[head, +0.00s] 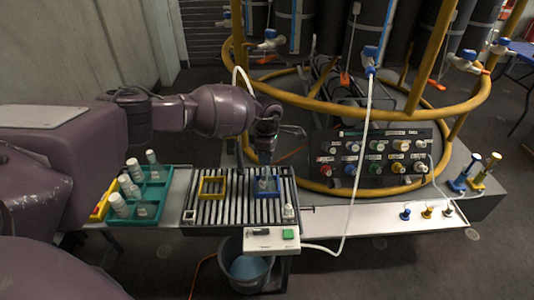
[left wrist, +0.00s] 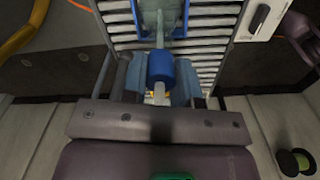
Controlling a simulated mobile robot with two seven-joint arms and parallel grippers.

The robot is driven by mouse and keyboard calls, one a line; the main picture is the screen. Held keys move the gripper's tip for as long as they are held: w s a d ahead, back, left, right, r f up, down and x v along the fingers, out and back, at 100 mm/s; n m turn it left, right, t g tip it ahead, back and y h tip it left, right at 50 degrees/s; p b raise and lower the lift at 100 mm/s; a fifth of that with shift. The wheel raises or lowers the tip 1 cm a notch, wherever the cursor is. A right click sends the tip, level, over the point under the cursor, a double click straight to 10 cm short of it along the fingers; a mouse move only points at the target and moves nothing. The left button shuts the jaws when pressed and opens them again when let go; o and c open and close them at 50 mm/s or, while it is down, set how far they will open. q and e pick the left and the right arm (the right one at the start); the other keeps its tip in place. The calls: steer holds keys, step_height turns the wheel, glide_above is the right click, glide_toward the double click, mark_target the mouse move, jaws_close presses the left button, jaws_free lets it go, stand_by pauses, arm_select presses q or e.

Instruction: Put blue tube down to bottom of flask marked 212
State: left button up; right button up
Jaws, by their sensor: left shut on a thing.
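My left gripper (head: 266,140) is above the slatted rack, pointing down. In the left wrist view the left gripper (left wrist: 161,92) is shut on the blue tube's blue collar (left wrist: 160,66). A thin pale stem runs from the collar toward the blue square holder (left wrist: 183,5). In the head view a clear flask (head: 267,183) stands in the blue holder (head: 270,194), just below the gripper. The flask's mark is not readable. I cannot tell how deep the stem's tip is in the flask. My right gripper is not in view.
An empty yellow frame (head: 212,196) and a small white bottle (head: 289,211) are on the slatted rack (head: 235,215). A teal tray (head: 150,212) of bottles is at left. A white box (head: 262,244) with a green button and a hose is in front. A valve panel (head: 372,160) stands at right.

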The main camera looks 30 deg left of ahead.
arm_select(q)
steer(key=shift+f, duration=0.1)
stand_by(0.3)
steer(key=shift+f, duration=0.2)
steer(key=o, duration=1.5)
steer(key=shift+r, duration=0.1)
